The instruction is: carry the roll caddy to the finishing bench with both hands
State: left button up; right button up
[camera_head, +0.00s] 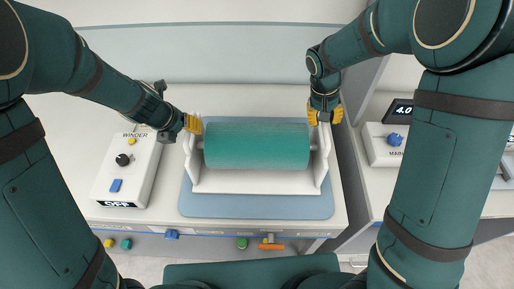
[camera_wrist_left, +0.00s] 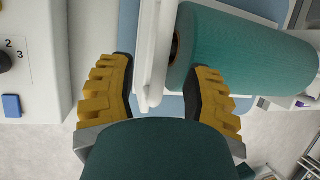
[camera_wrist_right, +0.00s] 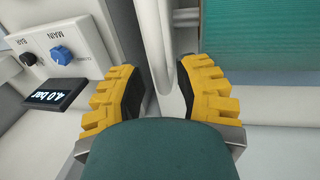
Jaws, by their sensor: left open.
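The roll caddy (camera_head: 257,182) is a white cradle with two upright end walls. It holds a teal roll (camera_head: 256,145) and stands on a blue-grey mat (camera_head: 257,206). My left gripper (camera_head: 192,124) is at the caddy's left end wall. In the left wrist view its yellow fingers (camera_wrist_left: 160,85) are apart, with the white end wall (camera_wrist_left: 158,50) between them. My right gripper (camera_head: 325,115) is at the right end wall. In the right wrist view its fingers (camera_wrist_right: 155,85) are apart on either side of the white end wall (camera_wrist_right: 157,45), with gaps visible.
A winder box (camera_head: 128,170) with a knob and a blue button, reading OFF, stands left of the mat. A box with a blue knob (camera_head: 395,139) and a 4.0 display (camera_head: 402,110) stands on the right-hand surface, across a gap. Small coloured items line the bench front.

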pick_arm(q)
jog(key=shift+x, duration=1.35)
pick_arm(e)
jog(key=shift+d+f, duration=0.25)
jog(key=shift+f, duration=1.05)
pick_arm(q)
jog(key=shift+c, duration=0.4)
pick_arm(e)
jog(key=shift+c, duration=0.4)
pick_arm(q)
jog(key=c, duration=0.5)
pick_arm(e)
grip_shut()
pick_arm(q)
grip_shut()
jog(key=shift+r, duration=0.1)
